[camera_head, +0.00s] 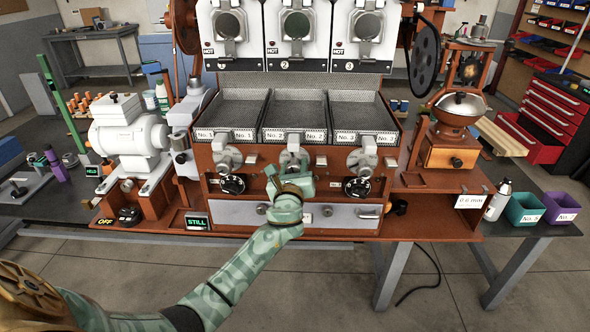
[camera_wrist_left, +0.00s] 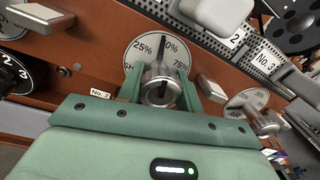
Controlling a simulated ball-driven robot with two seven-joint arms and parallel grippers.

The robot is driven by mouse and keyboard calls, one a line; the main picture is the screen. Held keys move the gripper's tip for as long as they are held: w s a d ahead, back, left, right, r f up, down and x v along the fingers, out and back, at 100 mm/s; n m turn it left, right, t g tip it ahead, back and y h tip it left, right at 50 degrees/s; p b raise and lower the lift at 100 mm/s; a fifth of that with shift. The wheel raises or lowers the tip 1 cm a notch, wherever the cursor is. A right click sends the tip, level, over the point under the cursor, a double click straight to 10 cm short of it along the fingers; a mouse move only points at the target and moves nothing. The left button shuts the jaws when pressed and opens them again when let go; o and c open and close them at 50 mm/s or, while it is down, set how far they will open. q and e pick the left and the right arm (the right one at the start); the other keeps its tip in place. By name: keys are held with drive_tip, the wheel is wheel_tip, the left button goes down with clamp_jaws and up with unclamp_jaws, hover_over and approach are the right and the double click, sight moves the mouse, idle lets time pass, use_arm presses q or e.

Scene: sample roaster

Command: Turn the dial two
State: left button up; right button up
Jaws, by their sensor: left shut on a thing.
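The middle dial plate (camera_wrist_left: 135,55) is round and light grey, with 25% and 75% marks readable. A "No. 2" label (camera_wrist_left: 100,93) sits below and left of it. Its round metal knob (camera_wrist_left: 160,88) carries a dark pointer pointing up, over the mark between 25% and 75%. My green left gripper (camera_wrist_left: 160,95) is shut on this knob, one finger on each side. In the head view my left gripper (camera_head: 291,172) is at the middle of the roaster front and hides much of this dial. My right gripper is not in view.
Similar metal knobs stand to the left (camera_head: 228,157) and right (camera_head: 362,157). Black numbered dials (camera_head: 233,184) (camera_head: 357,187) sit below them. Trays are above, and a grey drawer (camera_head: 340,216) is below. A hopper (camera_head: 460,107) and small bins (camera_head: 525,208) stand at right.

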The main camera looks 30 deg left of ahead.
use_arm(q)
drive_tip(key=n+b, duration=0.1)
drive_tip(key=n, duration=0.4)
drive_tip(key=shift+f+n+b, duration=0.15)
drive_tip(key=shift+n+b, duration=0.25)
drive_tip(key=n+b, duration=0.2)
drive_tip(key=n, duration=0.3)
drive_tip(key=shift+n+y, duration=0.3)
drive_tip(key=shift+n, duration=0.1)
drive_tip(key=n+b, duration=0.1)
drive_tip(key=n, duration=0.3)
drive_tip(key=shift+n+y, duration=0.3)
drive_tip(key=shift+n, duration=0.1)
drive_tip(key=n+b, duration=0.1)
drive_tip(key=n, duration=0.4)
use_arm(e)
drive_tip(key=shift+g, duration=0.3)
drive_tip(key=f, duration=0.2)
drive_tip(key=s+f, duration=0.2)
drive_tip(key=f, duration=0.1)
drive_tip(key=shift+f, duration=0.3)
use_arm(q)
drive_tip(key=o, duration=0.9)
drive_tip(key=shift+o, duration=0.4)
drive_tip(key=shift+r, duration=0.2)
